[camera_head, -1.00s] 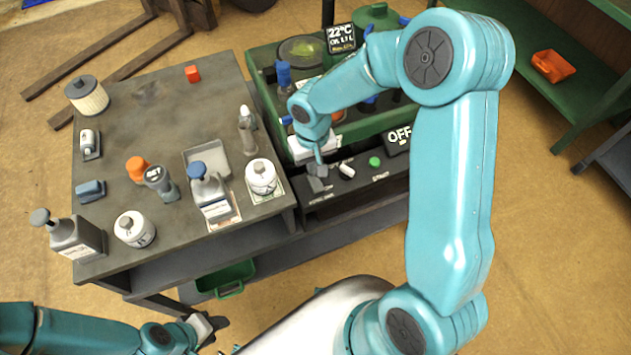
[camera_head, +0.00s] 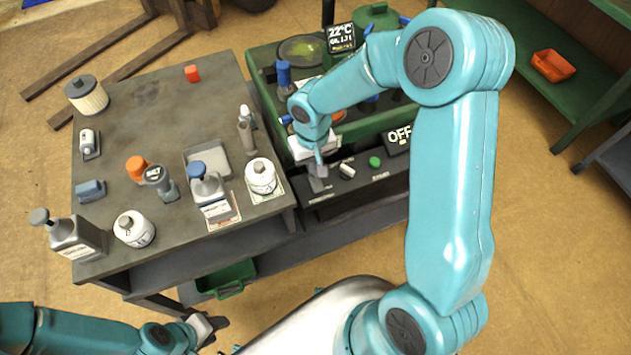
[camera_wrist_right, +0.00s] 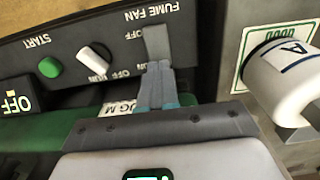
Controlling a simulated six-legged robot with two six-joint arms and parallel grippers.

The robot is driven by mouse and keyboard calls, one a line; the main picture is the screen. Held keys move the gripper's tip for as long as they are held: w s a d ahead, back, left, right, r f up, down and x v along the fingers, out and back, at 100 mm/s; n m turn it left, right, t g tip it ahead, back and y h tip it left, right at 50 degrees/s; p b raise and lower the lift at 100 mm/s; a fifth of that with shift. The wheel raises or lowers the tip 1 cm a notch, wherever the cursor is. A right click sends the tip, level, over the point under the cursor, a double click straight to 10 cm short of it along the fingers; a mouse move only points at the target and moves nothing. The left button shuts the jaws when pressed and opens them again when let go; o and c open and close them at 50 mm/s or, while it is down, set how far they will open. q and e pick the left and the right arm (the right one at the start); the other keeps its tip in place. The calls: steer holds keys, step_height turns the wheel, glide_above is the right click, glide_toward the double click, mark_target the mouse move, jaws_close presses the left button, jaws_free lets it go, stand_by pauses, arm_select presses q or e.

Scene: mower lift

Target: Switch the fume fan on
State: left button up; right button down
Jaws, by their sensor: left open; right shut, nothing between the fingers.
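The grey fume fan switch (camera_wrist_right: 157,40) is on the dark panel in the right wrist view, by the "FUME FAN" label and its OFF and ON marks. My right gripper (camera_wrist_right: 158,72) is shut and empty, its fingertips at the ON-side end of the switch. They overlap it in the picture; I cannot tell whether they touch or which way the switch is set. In the head view my right gripper (camera_head: 319,168) is down at the panel's left end and partly covers the switch. My left gripper (camera_head: 208,326) is open and empty, low in front of the bench.
Beside the switch are a white knob (camera_wrist_right: 95,57) and a green START button (camera_wrist_right: 50,67). A display reads OFF (camera_head: 398,135). A white canister (camera_head: 261,176) stands close left on the grey bench (camera_head: 150,95), among several bottles. A green bin (camera_head: 226,279) is below.

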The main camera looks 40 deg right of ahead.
steer(key=shift+f+b, duration=1.05)
steer(key=shift+f, duration=0.1)
steer(key=shift+r, duration=0.2)
steer(key=shift+r+p, duration=2.4)
steer(key=shift+r, duration=1.05)
steer(key=shift+f, duration=0.1)
steer(key=shift+s, duration=0.1)
